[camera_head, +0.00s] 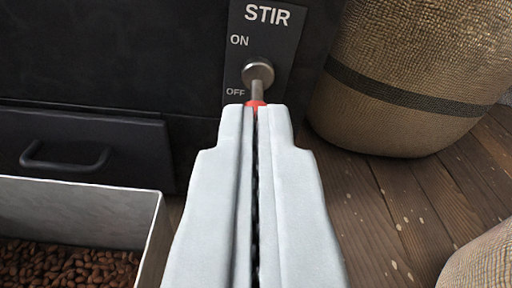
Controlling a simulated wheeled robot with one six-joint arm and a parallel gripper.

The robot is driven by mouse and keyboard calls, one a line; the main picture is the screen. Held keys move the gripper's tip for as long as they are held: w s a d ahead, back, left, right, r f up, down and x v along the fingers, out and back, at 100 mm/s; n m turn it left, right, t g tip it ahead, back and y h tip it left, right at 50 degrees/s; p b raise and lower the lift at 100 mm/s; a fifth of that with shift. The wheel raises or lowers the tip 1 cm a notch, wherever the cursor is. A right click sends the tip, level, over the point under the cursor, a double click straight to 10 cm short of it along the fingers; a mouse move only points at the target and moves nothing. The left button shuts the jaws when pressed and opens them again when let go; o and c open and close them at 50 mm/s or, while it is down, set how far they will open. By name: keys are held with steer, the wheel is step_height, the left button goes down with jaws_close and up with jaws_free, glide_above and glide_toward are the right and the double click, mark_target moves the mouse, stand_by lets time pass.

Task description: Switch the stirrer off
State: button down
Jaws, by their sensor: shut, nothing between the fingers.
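The stirrer switch (258,76) is a metal toggle lever with a red tip, on a dark panel (276,50) labelled STIR, with ON above and OFF below. The lever points down toward OFF. My gripper (256,108) is shut and empty, its fingertips right at the red tip of the lever. The fingertips overlap the tip in the picture; whether they touch it I cannot tell.
A black drawer with a handle (64,160) is at the left in the dark machine. Below it stands a metal bin (80,208) of brown beans. A burlap sack (415,75) stands right of the panel, another at the lower right. Wooden floor (385,205) shows between.

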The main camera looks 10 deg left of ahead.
steer(key=shift+s+d+f, duration=0.2)
steer(key=shift+s+d, duration=0.05)
steer(key=shift+s, duration=0.55)
steer(key=shift+s+d+f, duration=0.2)
steer(key=shift+s+f, duration=0.05)
steer(key=shift+s, duration=0.55)
steer(key=shift+s+d+f, duration=0.2)
steer(key=shift+s+d, duration=0.05)
steer(key=shift+s, duration=0.55)
